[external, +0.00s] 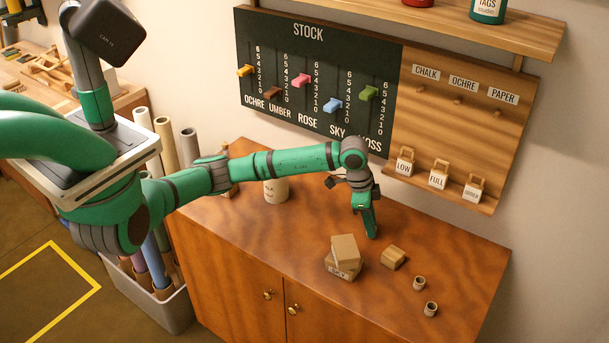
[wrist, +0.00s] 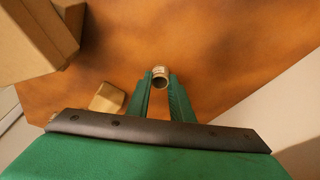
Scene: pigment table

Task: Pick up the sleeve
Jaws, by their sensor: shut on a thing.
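My gripper (external: 371,232) points down over the right half of the cabinet top, behind the stacked boxes. In the wrist view my gripper (wrist: 160,80) is shut on the sleeve (wrist: 160,75), a small pale hollow cylinder with an open dark end, held between the fingertips. In the external view the held sleeve is hidden by the fingers. I cannot tell whether it touches the wood. Two similar small hollow cylinders stand apart to the right, one nearer the middle (external: 419,283) and one nearer the front edge (external: 431,308).
Two stacked cardboard boxes (external: 344,249) and a smaller box (external: 393,257) sit close to my gripper. A pale canister (external: 276,190) stands further left. The stock board (external: 318,85) and wooden peg panel (external: 460,125) are on the wall behind. The cabinet top (external: 300,240) is clear at front left.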

